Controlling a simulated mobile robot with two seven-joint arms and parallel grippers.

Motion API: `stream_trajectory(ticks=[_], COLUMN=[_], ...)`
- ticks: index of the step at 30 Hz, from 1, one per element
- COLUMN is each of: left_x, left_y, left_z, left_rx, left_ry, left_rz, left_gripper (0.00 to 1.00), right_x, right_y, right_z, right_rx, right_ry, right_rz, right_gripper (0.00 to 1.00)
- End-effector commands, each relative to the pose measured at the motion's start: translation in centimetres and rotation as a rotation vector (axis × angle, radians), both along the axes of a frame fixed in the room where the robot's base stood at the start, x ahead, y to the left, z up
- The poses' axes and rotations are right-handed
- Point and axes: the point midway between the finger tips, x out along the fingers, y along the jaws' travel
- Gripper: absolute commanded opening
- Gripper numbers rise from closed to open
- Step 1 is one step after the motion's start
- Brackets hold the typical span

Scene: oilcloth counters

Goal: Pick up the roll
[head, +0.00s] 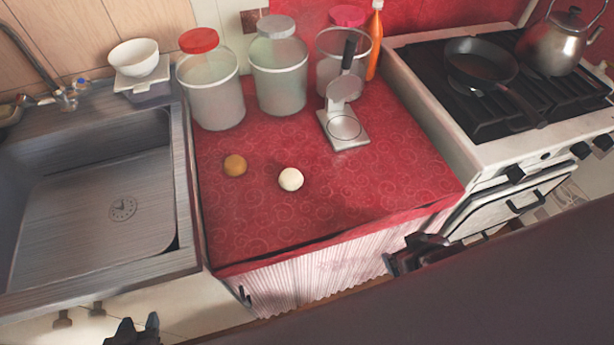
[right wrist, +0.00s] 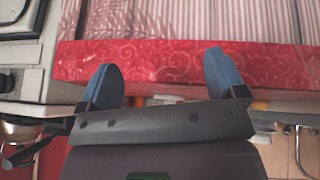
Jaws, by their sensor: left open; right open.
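A small round golden-brown ball (head: 235,165), which looks like the roll, lies on the red counter (head: 330,215). A white ball (head: 291,179) lies just right of it. My left gripper (head: 139,323) is open at the bottom left, low in front of the sink and well short of both balls. My right gripper (head: 415,255) is in front of the counter's front right corner, near the oven. The right wrist view shows its two blue fingers (right wrist: 160,68) spread with nothing between them, by the red counter edge. Neither gripper touches a ball.
Clear canisters (head: 213,95) and a metal press-like tool (head: 344,122) stand at the back of the counter. The sink (head: 90,190) is at left. The stove (head: 500,95) at right holds a pan (head: 480,62) and kettle (head: 560,42). The counter's front is clear.

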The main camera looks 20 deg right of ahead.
Motion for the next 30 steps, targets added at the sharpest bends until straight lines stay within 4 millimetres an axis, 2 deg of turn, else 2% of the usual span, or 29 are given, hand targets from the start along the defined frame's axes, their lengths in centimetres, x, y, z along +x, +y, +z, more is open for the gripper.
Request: stream_trajectory(ticks=[4,8,14,20,26,30], left_x=[-0.2,-0.2,-0.2,-0.1,-0.1,-0.1], left_y=[0.0,0.0,0.0,-0.1,-0.1,-0.1], left_z=[-0.5,-0.6,-0.7,-0.6,-0.6,-0.6], left_rx=[0.000,0.000,-0.001,0.000,0.000,0.000], left_ry=[0.007,0.010,0.011,0.010,0.008,0.008], left_rz=[0.000,0.000,-0.001,-0.001,-0.002,-0.002], left_gripper=[0.43,0.43,0.43,0.43,0.43,0.43], right_x=[0.6,2.0,5.0,8.9,13.8,16.9], right_y=[-1.0,-2.0,-3.2,-3.8,-2.5,0.3], right_z=[1.6,2.8,4.7,7.3,11.1,13.7], right_rx=[-0.100,-0.212,-0.400,-0.639,-0.995,-1.318], right_ry=[0.017,-0.023,-0.131,-0.288,-0.518,-0.708], right_rz=[0.037,0.087,0.185,0.328,0.570,0.818], right_gripper=[0.90,0.90,0.90,0.90,0.90,0.90])
